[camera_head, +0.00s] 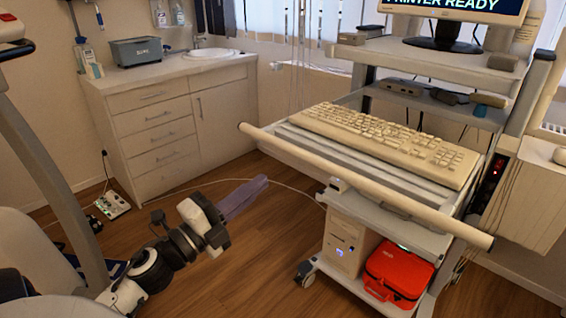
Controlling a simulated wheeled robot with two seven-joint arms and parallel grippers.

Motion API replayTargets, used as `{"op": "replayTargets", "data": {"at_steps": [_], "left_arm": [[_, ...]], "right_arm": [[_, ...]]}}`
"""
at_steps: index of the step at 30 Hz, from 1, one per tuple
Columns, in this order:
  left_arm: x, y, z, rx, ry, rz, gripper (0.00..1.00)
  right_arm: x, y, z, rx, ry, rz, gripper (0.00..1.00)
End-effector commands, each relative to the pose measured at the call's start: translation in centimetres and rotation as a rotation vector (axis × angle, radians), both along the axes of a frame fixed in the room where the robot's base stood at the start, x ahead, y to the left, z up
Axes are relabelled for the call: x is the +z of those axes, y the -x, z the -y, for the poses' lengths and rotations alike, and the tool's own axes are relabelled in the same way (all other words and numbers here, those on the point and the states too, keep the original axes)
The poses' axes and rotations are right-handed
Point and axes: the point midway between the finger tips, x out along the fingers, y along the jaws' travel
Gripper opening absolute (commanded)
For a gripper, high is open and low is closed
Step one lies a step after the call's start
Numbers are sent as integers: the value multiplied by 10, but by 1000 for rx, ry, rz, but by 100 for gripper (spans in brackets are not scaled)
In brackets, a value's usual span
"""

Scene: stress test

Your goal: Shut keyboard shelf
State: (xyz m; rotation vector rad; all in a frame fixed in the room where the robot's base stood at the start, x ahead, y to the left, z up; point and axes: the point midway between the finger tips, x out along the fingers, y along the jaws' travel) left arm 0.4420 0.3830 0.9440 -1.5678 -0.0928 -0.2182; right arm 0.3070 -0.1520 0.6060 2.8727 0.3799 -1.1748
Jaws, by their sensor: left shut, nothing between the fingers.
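The keyboard shelf (345,178) is pulled out from the front of the cart, with a cream handle bar along its front edge. A cream keyboard (385,138) lies on it. My left gripper (262,183) is shut and empty. It is over the floor, to the left of the cart and apart from the shelf, below the level of the bar's left end. My right gripper is not in view.
A monitor (447,22) stands on the cart's top. A computer tower (345,245) and a red case (398,275) sit on its lower shelf. A cabinet with a sink (210,58) stands at the back left. Wooden floor lies open between cabinet and cart, crossed by a cable.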

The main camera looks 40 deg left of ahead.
Motion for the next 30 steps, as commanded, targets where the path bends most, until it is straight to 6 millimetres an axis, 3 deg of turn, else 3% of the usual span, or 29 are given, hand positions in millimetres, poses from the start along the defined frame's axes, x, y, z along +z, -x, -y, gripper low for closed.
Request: {"op": "replayTargets", "data": {"at_steps": [6,12,18,30], "left_arm": [[12,-47,3,-1,0,2,0],[16,-74,5,1,3,0,0],[16,-83,6,1,4,-1,0],[16,-84,5,4,5,-1,0]], "right_arm": [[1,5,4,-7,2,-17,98],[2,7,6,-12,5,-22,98],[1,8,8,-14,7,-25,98],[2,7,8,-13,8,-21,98]]}}
